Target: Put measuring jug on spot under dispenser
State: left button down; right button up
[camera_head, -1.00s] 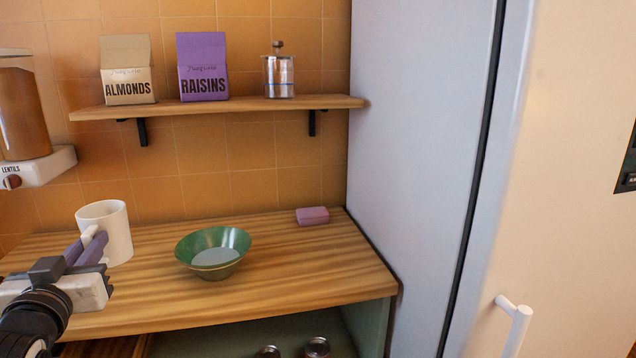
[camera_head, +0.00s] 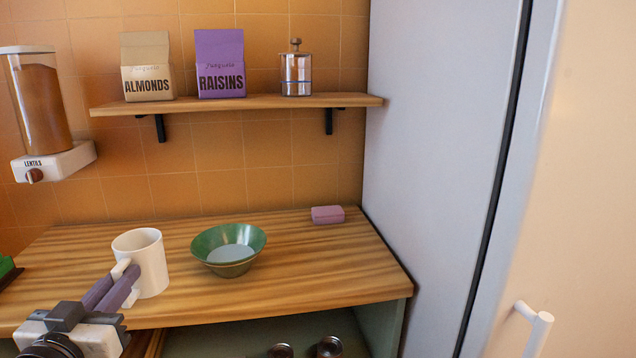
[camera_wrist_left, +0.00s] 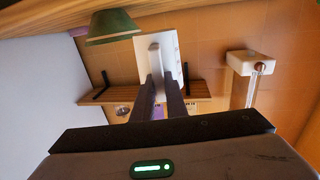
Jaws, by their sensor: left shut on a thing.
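The white measuring jug (camera_head: 147,262) is upright at the front left of the counter in the head view. My left gripper (camera_head: 122,283) is shut on the jug's handle. The jug (camera_wrist_left: 168,48) also shows between my left fingers (camera_wrist_left: 160,95) in the left wrist view. Whether its base touches the counter is hard to tell. The lentils dispenser (camera_head: 52,162) is on the tiled wall at the left, with a clear container of brown contents. The spot under it is not clearly visible. My right gripper is not in view.
A green bowl (camera_head: 229,251) stands on the wooden counter (camera_head: 310,268), right of the jug. A pink block (camera_head: 327,214) lies at the back. A shelf (camera_head: 240,103) holds boxes and a jar. A green object (camera_head: 6,268) shows at the left edge. The fridge (camera_head: 440,150) bounds the right.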

pick_arm(q)
jog(key=s+d+f+m+g+h, duration=0.1)
jog(key=s+d+f+m+h, duration=0.3)
jog(key=s+d+f, duration=0.45)
jog(key=s+d+f+m+g+h, duration=0.1)
jog(key=s+d+f+m+h, duration=0.2)
jog(key=s+d+f+h, duration=0.5)
notch_tip(320, 180, up, 6)
jog(key=a+n+t+y, duration=0.2)
jog(key=n+y, duration=0.4)
jog(key=y, duration=0.4)
jog(key=shift+w+a, duration=0.2)
jog(key=shift+w, duration=0.05)
